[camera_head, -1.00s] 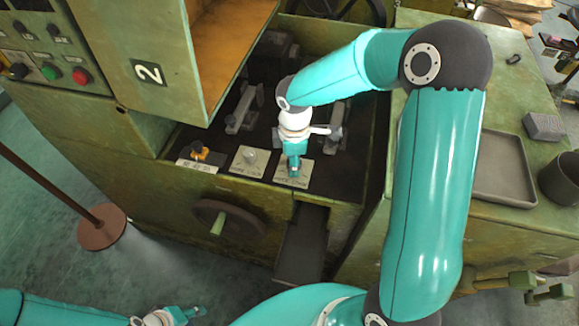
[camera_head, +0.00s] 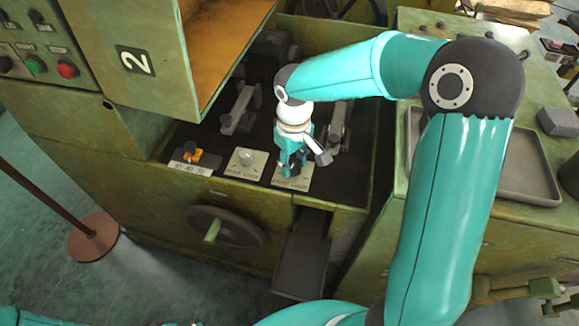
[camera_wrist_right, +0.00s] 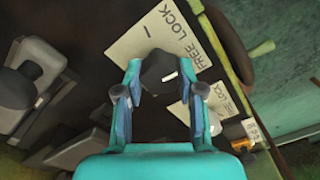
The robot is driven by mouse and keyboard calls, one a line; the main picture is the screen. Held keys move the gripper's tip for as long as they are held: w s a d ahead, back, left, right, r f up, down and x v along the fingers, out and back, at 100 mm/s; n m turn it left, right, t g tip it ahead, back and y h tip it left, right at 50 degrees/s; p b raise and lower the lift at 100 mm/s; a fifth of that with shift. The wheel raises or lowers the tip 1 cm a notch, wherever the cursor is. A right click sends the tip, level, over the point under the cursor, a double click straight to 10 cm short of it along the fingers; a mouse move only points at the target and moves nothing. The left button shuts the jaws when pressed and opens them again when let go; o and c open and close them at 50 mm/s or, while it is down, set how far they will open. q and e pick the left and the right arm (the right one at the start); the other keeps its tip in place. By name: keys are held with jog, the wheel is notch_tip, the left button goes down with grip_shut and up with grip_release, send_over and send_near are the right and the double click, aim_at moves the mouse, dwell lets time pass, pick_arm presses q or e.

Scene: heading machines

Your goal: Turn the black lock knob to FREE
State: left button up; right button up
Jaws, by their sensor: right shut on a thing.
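The black lock knob (camera_wrist_right: 158,72) shows in the right wrist view on a pale plate (camera_wrist_right: 128,42) lettered FREE and LOCK. It carries a short light streak, which may be its pointer; I cannot tell its setting surely. My right gripper (camera_wrist_right: 160,80) is shut on the knob, one finger on each side. In the head view the right gripper (camera_head: 293,168) reaches down over the plate (camera_head: 303,183) and mostly hides the knob. My left arm only grazes the bottom left edge of the head view, so its fingers cannot be judged.
Left of this plate are a second plate (camera_head: 236,170) with a pale knob and a plate with an orange knob (camera_head: 193,156). Grey levers (camera_head: 236,110) stand behind. A handwheel (camera_head: 228,228) is on the front face. The open yellowish door (camera_head: 215,45) overhangs at left.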

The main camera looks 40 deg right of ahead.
jog(key=m, duration=0.2)
jog(key=m+b, duration=0.1)
jog(key=shift+s+d+f+m, duration=0.1)
jog(key=shift+s+f+m, duration=0.05)
jog(key=shift+m, duration=0.25)
jog(key=m+b, duration=0.1)
jog(key=m, duration=0.2)
jog(key=shift+m+b, duration=0.3)
jog(key=m+b, duration=0.1)
jog(key=m, duration=0.2)
jog(key=shift+m, duration=0.3)
jog(key=shift+s+m+b, duration=0.1)
jog(key=shift+m+b, duration=0.2)
jog(key=shift+m, duration=1.1)
jog(key=o, duration=1.1)
jog(key=shift+a, duration=0.2)
jog(key=shift+o, duration=0.2)
jog(key=shift+d, duration=0.1)
